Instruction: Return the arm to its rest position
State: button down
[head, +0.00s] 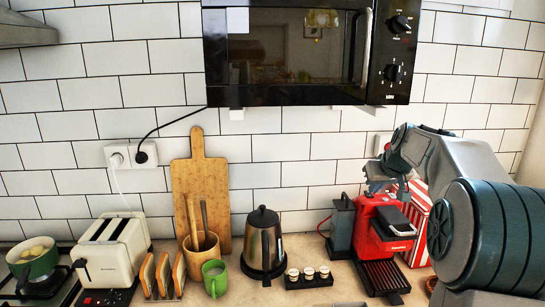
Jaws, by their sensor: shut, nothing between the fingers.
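My arm reaches in from the right edge of the head view, its large grey and teal links in front of the counter's right end.
A black microwave (290,52) hangs on the tiled wall. A red-striped box (416,225) stands beside my arm.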

jog(key=s+a+f+g, duration=0.1)
jog(key=s+a+f, duration=0.1)
jog(key=s+a, duration=0.55)
jog(key=s+a+f+g, duration=0.1)
jog(key=s+a, duration=0.4)
jog(key=s, duration=0.5)
jog(key=s+a+f+g, duration=0.1)
jog(key=s+f, duration=0.3)
jog(key=s, duration=0.5)
jog(key=s+a+f+g, duration=0.1)
jog(key=s+a+f, duration=0.2)
jog(key=s, duration=0.6)
jog(key=shift+a+f, duration=0.15)
jog(key=shift+f, duration=0.75)
